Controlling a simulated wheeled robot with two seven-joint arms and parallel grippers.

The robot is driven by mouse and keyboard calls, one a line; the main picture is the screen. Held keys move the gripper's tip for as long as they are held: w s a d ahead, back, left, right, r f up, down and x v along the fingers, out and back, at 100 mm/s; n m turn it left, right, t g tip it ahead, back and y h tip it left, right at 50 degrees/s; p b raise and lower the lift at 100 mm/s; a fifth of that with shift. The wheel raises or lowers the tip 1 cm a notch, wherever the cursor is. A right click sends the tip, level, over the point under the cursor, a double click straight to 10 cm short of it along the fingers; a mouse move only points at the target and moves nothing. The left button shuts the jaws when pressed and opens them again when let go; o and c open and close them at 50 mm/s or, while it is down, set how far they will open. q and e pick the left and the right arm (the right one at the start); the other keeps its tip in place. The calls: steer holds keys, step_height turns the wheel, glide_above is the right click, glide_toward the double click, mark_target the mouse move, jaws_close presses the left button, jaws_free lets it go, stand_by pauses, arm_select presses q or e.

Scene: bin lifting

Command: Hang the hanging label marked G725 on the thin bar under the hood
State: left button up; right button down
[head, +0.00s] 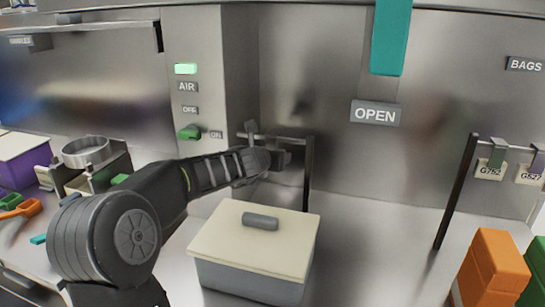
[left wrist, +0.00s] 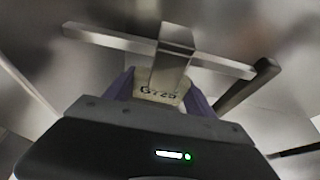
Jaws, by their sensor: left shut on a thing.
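My left gripper (head: 282,159) reaches in from the left, just below the thin bar (head: 285,138) under the hood. In the left wrist view the gripper (left wrist: 160,92) is shut on the hanging label (left wrist: 159,86), a pale tag whose marking looks like G725, between purple finger pads. The label's grey metal hook (left wrist: 171,60) rises across the bar (left wrist: 110,40), its top a little above it. I cannot tell whether the hook is over the bar or only in front of it. In the head view the tag face is hidden by the gripper. My right gripper is not in view.
A grey bin with a cream lid (head: 255,237) stands below my left gripper. A dark post (head: 308,172) holds the bar's right end. Labels G752 (head: 490,170) and G527 (head: 529,176) hang on another bar at right. An orange block (head: 493,265) stands at lower right.

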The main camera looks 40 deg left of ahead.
arm_select(q)
steer(key=o, duration=1.3)
steer(key=p+v, duration=0.1)
steer(key=v, duration=0.6)
steer(key=shift+s+d+r, duration=0.1)
steer(key=shift+s+d, duration=0.05)
steer(key=shift+s, duration=0.2)
